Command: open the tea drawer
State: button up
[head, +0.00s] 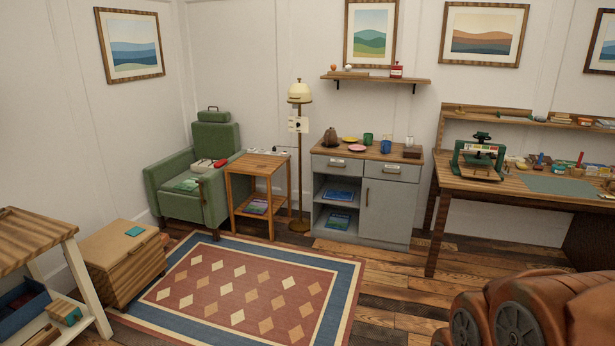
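A grey sideboard (345,189) with a wooden top stands against the back wall. It has two drawers side by side under the top, a left drawer (322,165) and a right drawer (409,175), and both look shut. Each has a handle and a small pale label too small to read, so I cannot tell which is the tea drawer. Below are open shelves on the left and a shut door (395,211) on the right. My gripper is not in view.
A patterned rug (349,293) and bare planks (400,270) lie before the sideboard. A wooden side table (252,167) and floor lamp (300,92) stand at its left, a workbench (450,183) at its right. Mugs, plates and a brown pot (330,138) sit on top.

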aim_at(348, 167)
jog(key=u, duration=0.1)
jog(key=i, duration=1.85)
jog(key=u, duration=0.35)
jog(key=i, duration=2.45)
jog(key=u, duration=0.15)
